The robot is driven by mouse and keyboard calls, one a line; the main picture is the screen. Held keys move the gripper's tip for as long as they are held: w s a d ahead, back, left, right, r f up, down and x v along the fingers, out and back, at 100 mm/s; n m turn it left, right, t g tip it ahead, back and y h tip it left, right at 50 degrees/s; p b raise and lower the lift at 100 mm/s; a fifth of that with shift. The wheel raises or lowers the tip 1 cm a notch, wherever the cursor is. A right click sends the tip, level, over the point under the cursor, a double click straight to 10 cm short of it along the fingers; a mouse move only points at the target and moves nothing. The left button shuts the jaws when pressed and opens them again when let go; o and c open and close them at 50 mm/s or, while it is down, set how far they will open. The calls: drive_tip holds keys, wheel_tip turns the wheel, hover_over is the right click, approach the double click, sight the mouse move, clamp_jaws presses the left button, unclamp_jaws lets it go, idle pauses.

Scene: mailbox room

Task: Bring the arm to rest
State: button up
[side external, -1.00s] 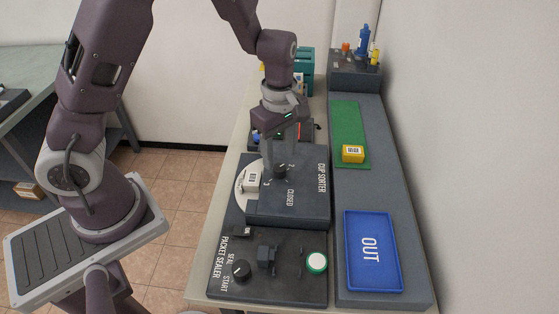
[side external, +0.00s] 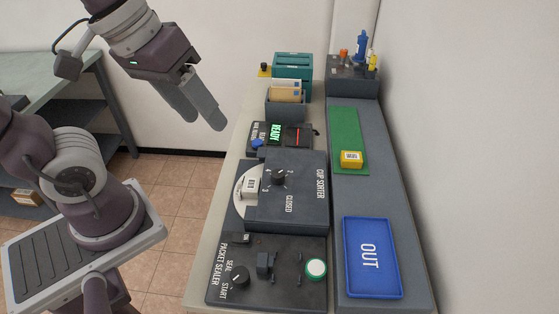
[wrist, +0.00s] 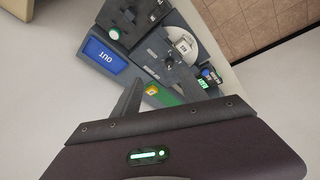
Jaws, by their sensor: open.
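My gripper (side external: 200,112) is in the air at the upper left of the side view, over the floor and left of the table's edge. Its two fingers are apart, with nothing seen between them. In the wrist view its fingers (wrist: 155,100) point toward the table, which appears small and tilted. The arm is folded back toward its base, clear of the machines.
On the table stand the packet sealer (side external: 290,265), the cup sorter (side external: 295,205) with a white dial, and a lit READY device (side external: 292,135). A blue OUT tray (side external: 374,286) and a yellow box (side external: 351,160) on a green mat (side external: 346,122) lie at right.

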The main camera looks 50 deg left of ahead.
drive_tip(key=s+m, duration=0.1)
drive_tip(key=s, duration=0.1)
drive_tip(key=s+a+m+t+y, duration=0.1)
drive_tip(key=s+m, duration=0.1)
drive_tip(key=shift+r, duration=0.1)
drive_tip(key=shift+w, duration=0.1)
idle(0.5)
